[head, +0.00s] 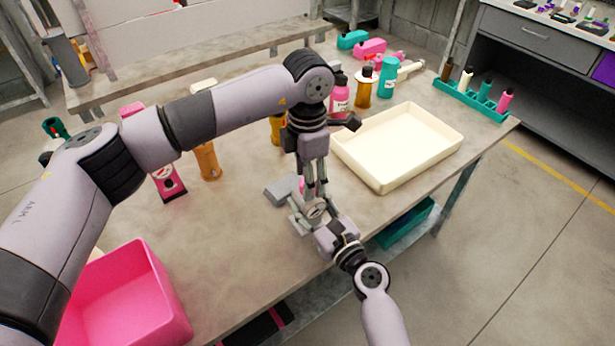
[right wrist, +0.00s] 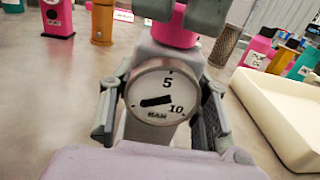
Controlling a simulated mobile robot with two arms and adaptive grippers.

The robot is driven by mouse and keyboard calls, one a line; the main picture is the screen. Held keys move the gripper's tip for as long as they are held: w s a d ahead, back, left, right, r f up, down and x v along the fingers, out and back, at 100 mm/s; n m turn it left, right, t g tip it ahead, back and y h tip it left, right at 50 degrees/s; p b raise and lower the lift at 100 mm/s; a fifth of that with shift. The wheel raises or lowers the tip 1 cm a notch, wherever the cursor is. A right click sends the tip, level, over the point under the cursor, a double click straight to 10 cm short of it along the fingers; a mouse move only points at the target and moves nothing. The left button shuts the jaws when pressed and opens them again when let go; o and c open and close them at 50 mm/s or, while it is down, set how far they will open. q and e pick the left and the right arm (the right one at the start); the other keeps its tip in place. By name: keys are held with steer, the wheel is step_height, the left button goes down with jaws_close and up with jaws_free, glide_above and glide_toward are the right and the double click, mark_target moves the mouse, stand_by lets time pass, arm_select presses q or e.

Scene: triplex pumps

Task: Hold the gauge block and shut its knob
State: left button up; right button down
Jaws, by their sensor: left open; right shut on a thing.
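The gauge block is a grey block with a round white dial (right wrist: 158,95) marked 5, 10 and BAR; its dark needle points left. The dial also shows in the head view (head: 315,208). My right gripper (right wrist: 158,118) is shut on the block, one finger on each side of the dial. The pink knob (right wrist: 173,37) sits on top of the block. My left gripper (head: 315,188) points down over the block from above, open. Its grey fingertips are at the knob's top in the right wrist view; whether they touch it I cannot tell. In the head view its fingers mostly hide the knob.
A cream tray (head: 372,182) stands right of the grippers. A pink bin (head: 135,290) is at the front left. Bottles, including a pink one (head: 338,98), stand behind the tray. A teal rack (head: 470,101) is at the far right. An orange cylinder (head: 207,162) stands left.

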arm_select(q)
steer(key=shift+f, duration=0.4)
steer(key=shift+c, duration=0.2)
steer(key=c, duration=1.1)
steer(key=shift+c, duration=0.2)
